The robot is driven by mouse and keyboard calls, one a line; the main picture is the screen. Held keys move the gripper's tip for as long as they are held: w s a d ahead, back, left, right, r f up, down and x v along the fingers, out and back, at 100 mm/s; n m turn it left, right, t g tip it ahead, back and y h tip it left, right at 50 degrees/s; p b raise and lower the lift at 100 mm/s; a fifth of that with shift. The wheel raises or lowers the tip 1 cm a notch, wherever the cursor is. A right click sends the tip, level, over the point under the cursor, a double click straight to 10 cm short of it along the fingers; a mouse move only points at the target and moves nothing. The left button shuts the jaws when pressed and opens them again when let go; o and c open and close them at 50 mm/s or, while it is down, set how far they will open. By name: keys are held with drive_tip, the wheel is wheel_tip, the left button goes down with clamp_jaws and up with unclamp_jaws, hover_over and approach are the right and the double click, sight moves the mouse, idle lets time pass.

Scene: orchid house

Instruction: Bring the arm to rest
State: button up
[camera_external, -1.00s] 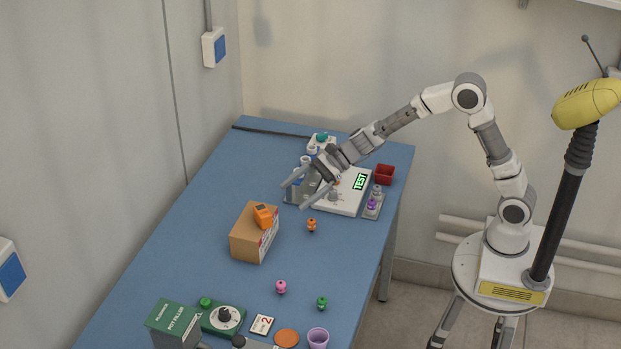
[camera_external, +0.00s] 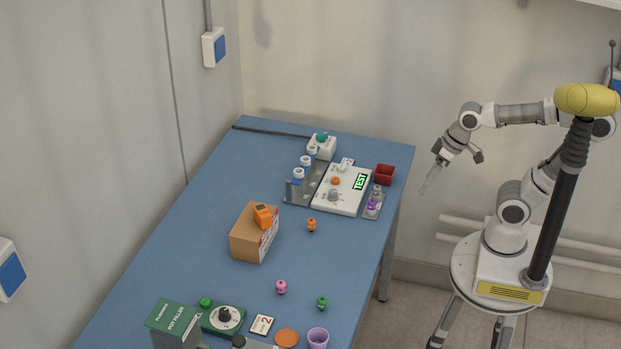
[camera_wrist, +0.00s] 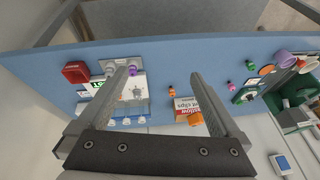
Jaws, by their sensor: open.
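My gripper (camera_external: 431,180) hangs to the right of the blue table (camera_external: 205,225), clear of its edge, with the fingers pointing down and left. In the wrist view my gripper (camera_wrist: 165,82) shows two fingers spread wide apart with nothing held between them. The white device with the green TEST display (camera_external: 341,190) stands on the far right of the table.
A red box (camera_external: 384,174), a rack with white-capped vials (camera_external: 299,174), a cardboard box (camera_external: 254,234) with an orange device (camera_external: 263,215), and small coloured pegs stand on the table. A green box (camera_external: 174,322), green dial unit (camera_external: 224,318) and purple cup (camera_external: 318,338) are nearest. Air around my gripper is free.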

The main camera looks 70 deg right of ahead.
drive_tip(key=s+d+r+n+t+h+p, duration=0.1)
drive_tip(key=s+d+r+p, duration=0.1)
drive_tip(key=r+p, duration=0.8)
drive_tip(key=v, duration=0.2)
drive_tip(key=shift+s+r, duration=0.15)
drive_tip(key=shift+s, duration=0.25)
drive_tip(key=shift+d, duration=0.15)
idle(0.4)
